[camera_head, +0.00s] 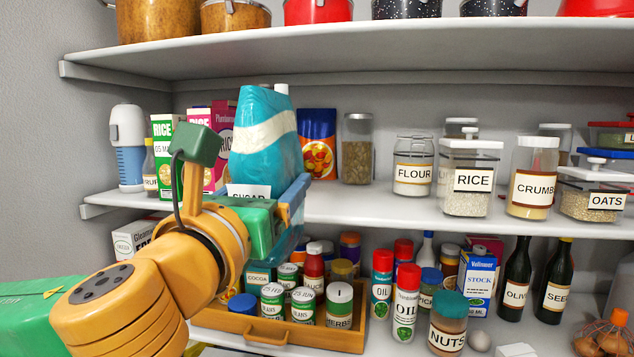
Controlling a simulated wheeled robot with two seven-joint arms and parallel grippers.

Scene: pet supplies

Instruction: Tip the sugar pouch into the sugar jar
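The sugar pouch (265,140) is a large teal packet with a pale band, slightly tilted, at centre left. A white label reading SUGAR, its lower part covered, shows low on the pouch. My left gripper (290,203) is at the pouch's lower part, its blue finger along the right side. It looks shut on the pouch, though the other finger is hidden. Some teal shows below the gripper, in front of the lower shelf. I cannot pick out a sugar jar; the pouch and arm cover part of the shelf. My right gripper is not in view.
The middle shelf (370,207) holds a flour jar (413,170), rice jar (470,180), crumbs jar (531,185) and oats box (593,193). Its front is clear between pouch and flour jar. A wooden tray (265,332) with several spice jars sits below. The upper shelf (360,45) overhangs.

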